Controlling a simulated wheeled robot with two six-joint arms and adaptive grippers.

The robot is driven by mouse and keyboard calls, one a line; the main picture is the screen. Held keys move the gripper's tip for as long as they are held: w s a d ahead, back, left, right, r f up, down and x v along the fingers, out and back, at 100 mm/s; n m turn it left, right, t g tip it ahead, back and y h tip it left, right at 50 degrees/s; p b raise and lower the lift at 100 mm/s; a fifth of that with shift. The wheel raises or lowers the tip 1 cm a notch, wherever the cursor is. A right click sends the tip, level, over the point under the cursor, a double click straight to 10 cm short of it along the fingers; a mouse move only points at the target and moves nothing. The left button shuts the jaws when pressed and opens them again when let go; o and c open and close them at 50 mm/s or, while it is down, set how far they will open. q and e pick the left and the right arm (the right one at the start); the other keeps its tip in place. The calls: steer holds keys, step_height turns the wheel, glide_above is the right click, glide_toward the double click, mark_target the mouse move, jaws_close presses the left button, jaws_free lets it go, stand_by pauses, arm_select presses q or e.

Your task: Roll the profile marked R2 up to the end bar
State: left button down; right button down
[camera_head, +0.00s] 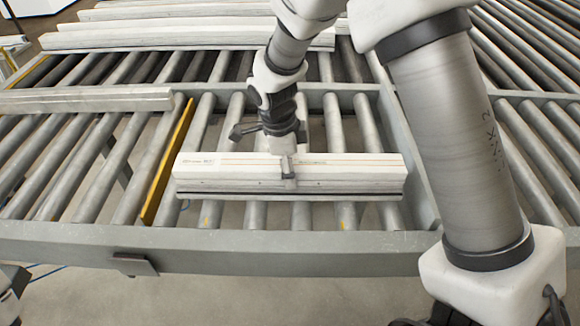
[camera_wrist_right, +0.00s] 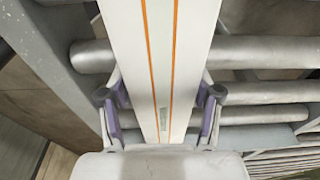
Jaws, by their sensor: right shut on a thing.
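A white profile (camera_head: 350,172) with an orange line along its top lies across the rollers in the middle bay. A small mark shows near its left end, too small to read. A yellow bar (camera_head: 168,160), which looks like the end bar, stands just left of that end; I cannot tell if they touch. My right gripper (camera_head: 288,172) is shut on the profile near its middle. In the right wrist view the profile (camera_wrist_right: 160,60) shows two orange lines, with the fingers of the gripper (camera_wrist_right: 162,112) on both sides. My left gripper is not in view.
A grey frame beam (camera_head: 408,150) stands close to the profile's right end. Another pale profile (camera_head: 85,100) lies left of the yellow bar. Several long profiles (camera_head: 180,38) lie at the back. Bare rollers (camera_head: 230,213) show in front of the held profile, before the front rail (camera_head: 300,248).

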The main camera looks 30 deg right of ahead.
mark_target(305, 162)
steer(key=shift+f, duration=0.15)
steer(key=shift+s+d+b, duration=0.3)
steer(key=shift+s+d, duration=0.15)
steer(key=shift+d, duration=0.25)
steer(key=shift+s+d+b, duration=0.3)
steer(key=shift+s+d, duration=0.1)
steer(key=shift+d, duration=0.3)
steer(key=shift+c, duration=0.7)
jaws_free()
steer(key=shift+d, duration=0.2)
steer(key=shift+w+d, duration=0.1)
steer(key=shift+w, duration=0.05)
steer(key=r, duration=0.4)
steer(key=a+r, duration=0.1)
steer(key=r, duration=0.3)
steer(key=w+r, duration=0.1)
steer(key=r, duration=0.3)
steer(key=shift+a, duration=0.35)
steer(key=shift+f, duration=0.1)
